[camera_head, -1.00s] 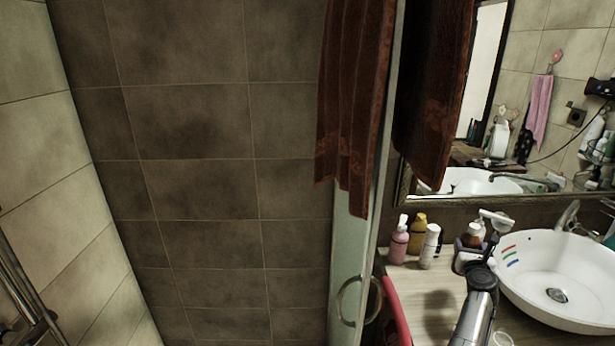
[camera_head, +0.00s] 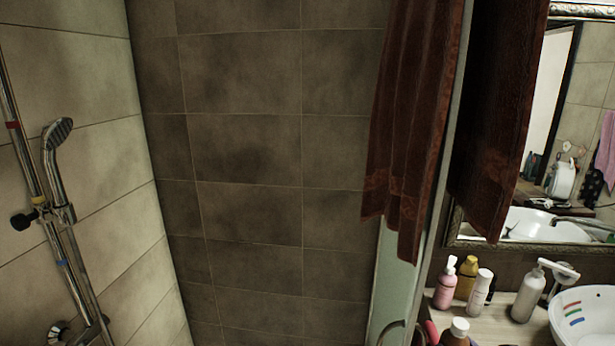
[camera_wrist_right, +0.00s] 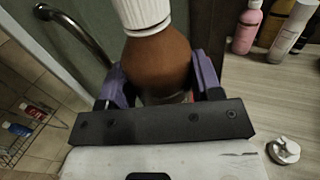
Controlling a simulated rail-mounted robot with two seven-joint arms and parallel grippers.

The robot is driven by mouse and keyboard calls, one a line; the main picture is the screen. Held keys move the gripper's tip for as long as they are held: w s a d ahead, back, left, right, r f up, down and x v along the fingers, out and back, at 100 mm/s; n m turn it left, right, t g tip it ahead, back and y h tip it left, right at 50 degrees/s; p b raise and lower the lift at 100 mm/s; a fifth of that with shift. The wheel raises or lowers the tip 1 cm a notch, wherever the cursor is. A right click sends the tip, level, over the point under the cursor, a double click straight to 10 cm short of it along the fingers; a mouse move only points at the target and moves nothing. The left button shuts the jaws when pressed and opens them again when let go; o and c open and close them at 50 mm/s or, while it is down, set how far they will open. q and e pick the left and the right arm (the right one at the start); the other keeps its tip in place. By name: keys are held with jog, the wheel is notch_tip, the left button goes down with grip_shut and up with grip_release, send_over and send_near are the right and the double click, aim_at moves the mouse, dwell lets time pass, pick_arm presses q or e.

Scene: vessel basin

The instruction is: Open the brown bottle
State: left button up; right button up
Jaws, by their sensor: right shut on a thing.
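The brown bottle (camera_wrist_right: 158,62) with a ribbed white cap (camera_wrist_right: 143,14) is in the right wrist view, between the purple fingers of my right gripper (camera_wrist_right: 158,90), which is shut on it. The cap is on the bottle. In the camera_head view the brown bottle (camera_head: 455,340) shows only at the bottom edge, with its white cap (camera_head: 460,325) on top, near the counter's left front. My left gripper is in neither view.
A pink bottle (camera_head: 445,284), a yellow bottle (camera_head: 467,276), a white bottle (camera_head: 480,291) and a white pump bottle (camera_head: 528,293) stand on the counter (camera_head: 500,325). The sink (camera_head: 590,310) is at right. A glass panel (camera_head: 390,285) and towel (camera_head: 405,140) are left of the counter.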

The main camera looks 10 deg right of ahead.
jog(key=s+a+n+g+y+b, duration=0.1)
jog(key=s+a+n+y, duration=0.25)
jog(key=a, duration=0.65)
jog(key=s+a+n+g+y+b, duration=0.15)
jog(key=s+a+y, duration=0.35)
jog(key=a, duration=0.5)
notch_tip(320, 180, up, 19)
jog(key=p, duration=2.5)
jog(key=shift+a+f+n, duration=0.15)
jog(key=shift+f+n, duration=0.05)
jog(key=shift+n, duration=0.1)
jog(key=shift+w, duration=0.1)
